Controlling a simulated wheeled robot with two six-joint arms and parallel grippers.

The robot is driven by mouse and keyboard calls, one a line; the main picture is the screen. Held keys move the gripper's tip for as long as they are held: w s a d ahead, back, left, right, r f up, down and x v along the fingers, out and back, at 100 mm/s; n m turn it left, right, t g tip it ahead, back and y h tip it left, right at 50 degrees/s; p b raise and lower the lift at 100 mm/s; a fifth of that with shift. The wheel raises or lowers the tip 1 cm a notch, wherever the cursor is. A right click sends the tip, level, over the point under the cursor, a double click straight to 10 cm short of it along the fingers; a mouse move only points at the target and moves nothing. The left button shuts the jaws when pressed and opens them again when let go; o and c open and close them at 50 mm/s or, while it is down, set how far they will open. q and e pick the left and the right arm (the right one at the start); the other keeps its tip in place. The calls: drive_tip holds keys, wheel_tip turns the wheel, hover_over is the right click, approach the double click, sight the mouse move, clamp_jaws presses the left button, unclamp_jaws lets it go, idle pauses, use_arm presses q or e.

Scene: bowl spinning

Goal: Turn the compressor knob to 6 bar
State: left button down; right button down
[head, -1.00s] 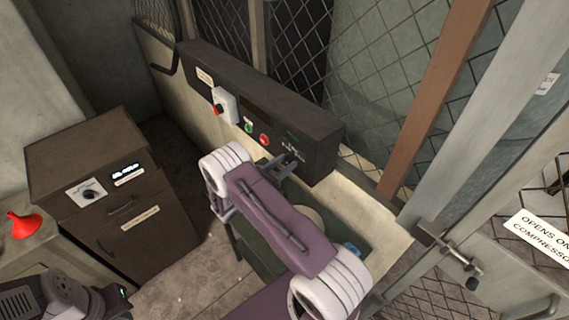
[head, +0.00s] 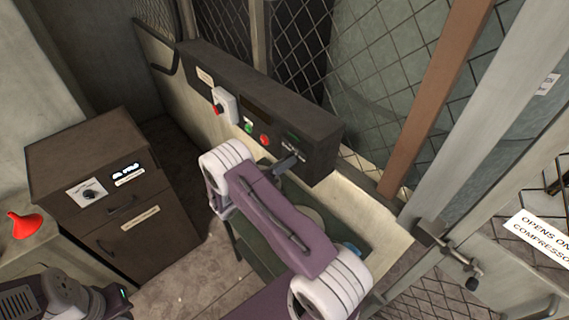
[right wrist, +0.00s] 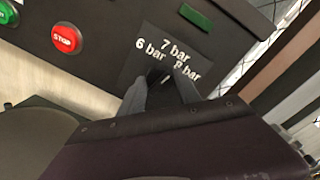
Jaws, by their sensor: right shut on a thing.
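The compressor knob sits at the right end of the dark control panel (head: 250,100), under my right gripper (head: 287,163). In the right wrist view the fingers of the right gripper (right wrist: 163,88) are shut on the knob (right wrist: 165,79), which shows only as a small dark piece with a light mark between them. The labels "6 bar" (right wrist: 151,47), "7 bar" (right wrist: 176,51) and "8 bar" (right wrist: 190,71) fan out above it, from left to right. I cannot tell exactly which label the mark points to. My left gripper is not in view; only part of my left arm shows at bottom left.
A red STOP button (right wrist: 66,38) and a green button (head: 249,127) sit left of the knob. A white box with a red switch (head: 224,106) is further left. A brown cabinet (head: 70,160) stands at left, with a red funnel (head: 25,225) beside it. Mesh fencing rises behind the panel.

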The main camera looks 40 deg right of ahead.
drive_tip(key=n+g+p, duration=0.1)
drive_tip(key=n, duration=1)
drive_tip(key=shift+w+r+n, duration=0.1)
drive_tip(key=shift+w+n, duration=0.05)
drive_tip(key=shift+n, duration=0.25)
idle(0.5)
drive_tip(key=c, duration=0.9)
unclamp_jaws()
drive_tip(key=a+b, duration=0.1)
drive_tip(key=a, duration=0.2)
drive_tip(key=a+b, duration=0.1)
drive_tip(key=a, duration=0.2)
drive_tip(key=a+b, duration=0.2)
drive_tip(key=a, duration=0.1)
drive_tip(key=shift+s+r, duration=0.25)
drive_tip(key=shift+s, duration=0.05)
